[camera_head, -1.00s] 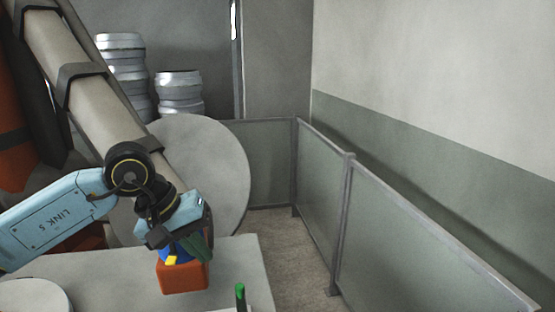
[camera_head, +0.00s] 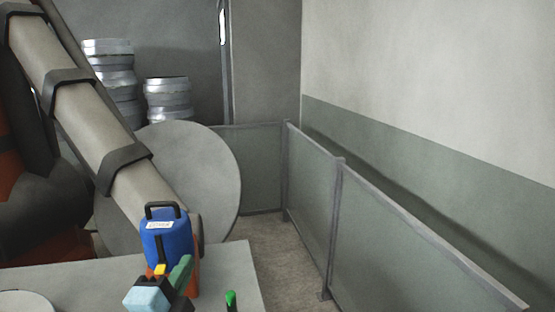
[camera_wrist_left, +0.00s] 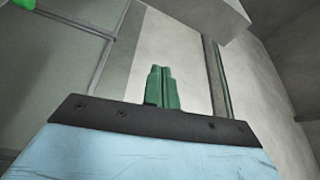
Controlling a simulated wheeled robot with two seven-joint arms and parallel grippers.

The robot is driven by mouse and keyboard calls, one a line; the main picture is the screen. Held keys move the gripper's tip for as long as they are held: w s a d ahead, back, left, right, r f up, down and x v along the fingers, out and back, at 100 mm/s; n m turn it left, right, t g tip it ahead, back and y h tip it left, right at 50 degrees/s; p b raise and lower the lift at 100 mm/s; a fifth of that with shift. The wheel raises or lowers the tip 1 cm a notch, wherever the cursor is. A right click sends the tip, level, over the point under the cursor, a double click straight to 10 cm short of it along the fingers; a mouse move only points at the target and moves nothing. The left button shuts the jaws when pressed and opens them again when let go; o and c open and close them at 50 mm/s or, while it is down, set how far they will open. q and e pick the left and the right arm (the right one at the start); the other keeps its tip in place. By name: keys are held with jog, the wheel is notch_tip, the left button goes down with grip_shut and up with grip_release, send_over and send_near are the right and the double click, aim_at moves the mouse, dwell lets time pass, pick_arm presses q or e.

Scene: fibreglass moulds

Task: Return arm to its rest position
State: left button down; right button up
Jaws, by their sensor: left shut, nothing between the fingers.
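My left gripper (camera_head: 187,261) is at the lower left of the head view, its light blue body low and its green fingers pointing up. The fingers are shut with nothing between them, and they overlap the front of a blue canister in the picture. In the left wrist view the green fingers (camera_wrist_left: 163,88) stand together, with only wall and panels behind them. The blue canister (camera_head: 168,238) has a black handle and a white label, with a yellow part low on its front. Contact between fingers and canister cannot be told. My right gripper is not in view.
An orange-red container (camera_head: 194,273) shows partly behind the canister on the grey table (camera_head: 235,268). A green-topped object (camera_head: 231,300) is at the bottom edge. A large round disc (camera_head: 215,165) and stacked metal drums (camera_head: 167,98) stand behind. Fence panels (camera_head: 400,240) run along the right.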

pick_arm(q)
jog(key=s+a+f+n+g+y, duration=0.25)
jog(key=s+f+n+g, duration=0.2)
jog(key=f, duration=0.35)
jog(key=s+a+f+n+g+y, duration=0.1)
jog(key=s+a+f+n+g, duration=0.3)
jog(key=f, duration=0.4)
jog(key=s+f+n+g+h, duration=0.1)
jog(key=s+f+n+g, duration=0.25)
jog(key=s, duration=0.45)
jog(key=s+f+n+g, duration=0.3)
jog(key=s+f+g, duration=0.15)
jog(key=s, duration=0.35)
notch_tip(320, 180, down, 26)
jog(key=s+b, duration=0.2)
jog(key=s+a+f+g+b, duration=0.1)
jog(key=s+a+f, duration=0.1)
jog(key=s+f, duration=1.4)
jog(key=shift+f, duration=0.4)
jog(key=shift+a+g, duration=0.1)
jog(key=shift+g, duration=0.15)
